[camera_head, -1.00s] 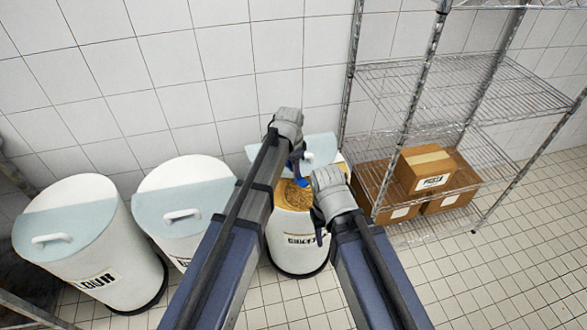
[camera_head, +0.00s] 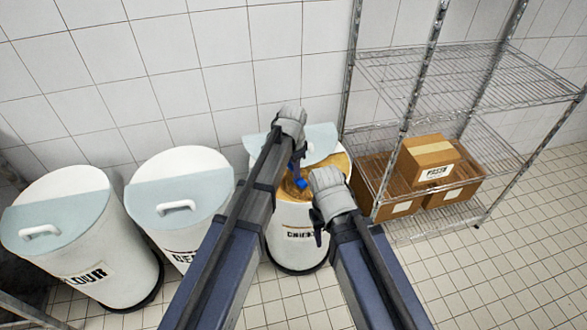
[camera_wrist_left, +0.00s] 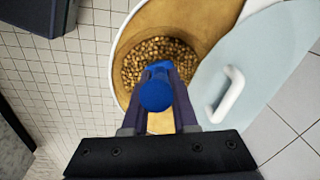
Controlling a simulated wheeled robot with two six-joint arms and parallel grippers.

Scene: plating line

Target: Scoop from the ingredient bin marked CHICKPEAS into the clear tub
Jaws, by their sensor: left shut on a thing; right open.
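The white chickpea bin (camera_head: 290,245) stands in the middle, its label partly hidden and reading "CHICK". Its lid is partly open, and chickpeas (camera_wrist_left: 150,58) lie deep inside in the left wrist view. My left gripper (camera_head: 296,166) is over the bin's opening. It is shut on the blue handle of a scoop (camera_head: 300,182), which also shows between the fingers in the left wrist view (camera_wrist_left: 156,93). The scoop's bowl is hidden. My right gripper (camera_head: 319,222) is open and empty in front of the bin's right side. I see no clear tub.
Two more lidded white bins stand to the left, one marked FLOUR (camera_head: 85,250) and one partly hidden (camera_head: 175,225). A wire shelf (camera_head: 460,80) with cardboard boxes (camera_head: 428,160) stands close on the right. A tiled wall is behind; floor is free at right.

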